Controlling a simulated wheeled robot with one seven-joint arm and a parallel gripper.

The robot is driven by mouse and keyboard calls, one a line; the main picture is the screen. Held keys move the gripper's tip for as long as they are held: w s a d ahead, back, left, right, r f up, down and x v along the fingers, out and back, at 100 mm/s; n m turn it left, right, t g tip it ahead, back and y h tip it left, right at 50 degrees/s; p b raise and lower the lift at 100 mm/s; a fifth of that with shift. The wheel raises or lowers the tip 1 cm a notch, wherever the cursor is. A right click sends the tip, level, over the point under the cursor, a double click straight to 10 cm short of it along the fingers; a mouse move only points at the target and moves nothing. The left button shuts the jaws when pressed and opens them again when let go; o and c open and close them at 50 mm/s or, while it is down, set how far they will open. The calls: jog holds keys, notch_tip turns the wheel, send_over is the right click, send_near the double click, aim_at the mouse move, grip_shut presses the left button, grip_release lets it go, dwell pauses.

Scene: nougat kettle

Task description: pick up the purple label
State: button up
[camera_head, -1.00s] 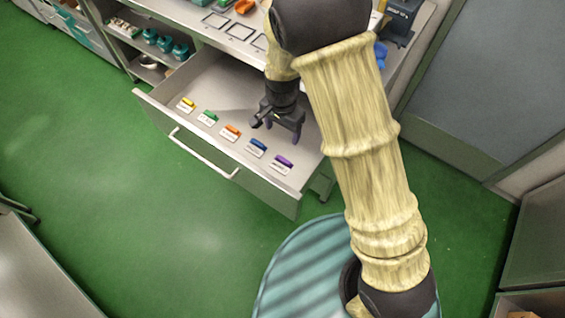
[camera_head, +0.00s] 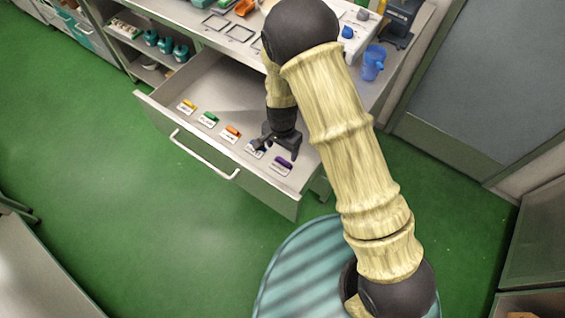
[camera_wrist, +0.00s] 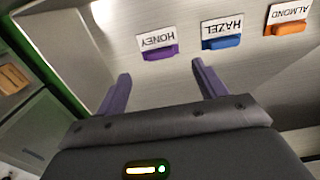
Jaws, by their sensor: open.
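The purple label (camera_head: 282,165) lies in the open drawer, at the right end of a row of coloured labels. In the wrist view the purple label (camera_wrist: 160,51) carries a white card reading HONEY and lies ahead of the fingertips, between their lines. My gripper (camera_head: 279,150) is open and empty, just above the drawer floor beside the purple label and over the blue one. In the wrist view my gripper (camera_wrist: 160,72) shows its two purple-grey fingers spread apart, not touching the label.
The blue HAZEL label (camera_wrist: 221,41) and orange ALMOND label (camera_wrist: 286,29) lie beside it. The green label (camera_head: 210,117) and yellow label (camera_head: 188,104) are farther left. The drawer's front wall (camera_head: 215,160) stands close by. A blue cup (camera_head: 372,63) stands on the counter.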

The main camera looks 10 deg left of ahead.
aim_at(282, 162)
notch_tip(282, 162, down, 2)
jog(key=shift+f, duration=0.45)
jog(key=shift+s, duration=0.1)
jog(key=shift+f+p, duration=0.75)
jog(key=shift+f, duration=1.85)
jog(key=shift+d, duration=0.1)
jog(key=c, duration=1.1)
